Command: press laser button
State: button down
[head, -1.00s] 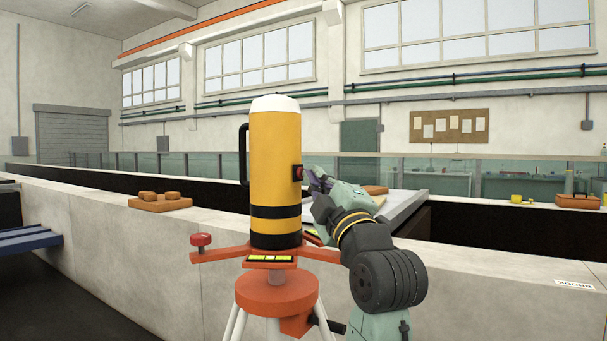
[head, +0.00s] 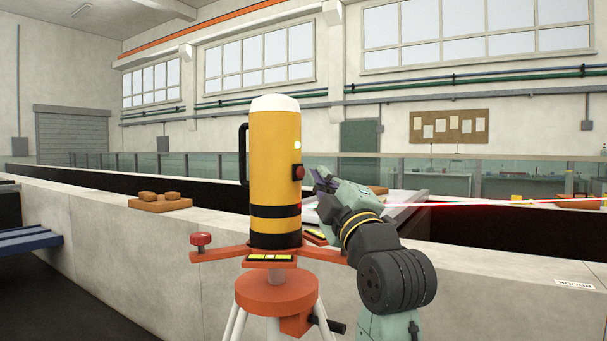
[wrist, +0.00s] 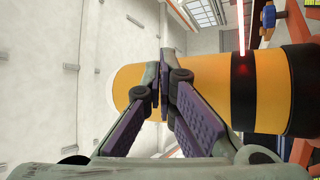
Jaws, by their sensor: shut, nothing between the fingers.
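The laser unit (head: 275,180) is a yellow cylinder with a white cap and black bands, upright on an orange tripod head (head: 277,292). Its red button (head: 299,172) sits in a dark housing on the right side. A small light (head: 297,145) glows above the button. A red beam (head: 480,203) runs across to the right. My gripper (head: 319,180) is shut and empty, just right of the button, with a small gap showing in the head view. In the wrist view, the shut fingers (wrist: 163,85) lie in front of the yellow body (wrist: 205,90) and hide the button.
A red-topped knob (head: 201,240) stands on the tripod's left arm. A concrete flume wall (head: 150,250) runs behind the tripod. An orange block with smaller pieces (head: 160,202) sits on the wall to the left. The air right of the laser is taken by my arm.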

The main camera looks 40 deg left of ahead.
jog(key=shift+w+d+b, duration=0.15)
jog(key=shift+w+d, duration=0.1)
jog(key=shift+d, duration=0.7)
jog(key=shift+w+d+b, duration=0.1)
jog(key=shift+w+d, duration=0.1)
jog(key=shift+d, duration=0.8)
jog(key=shift+w+d+b, duration=0.15)
jog(key=shift+w+d, duration=0.1)
jog(key=shift+d, duration=0.7)
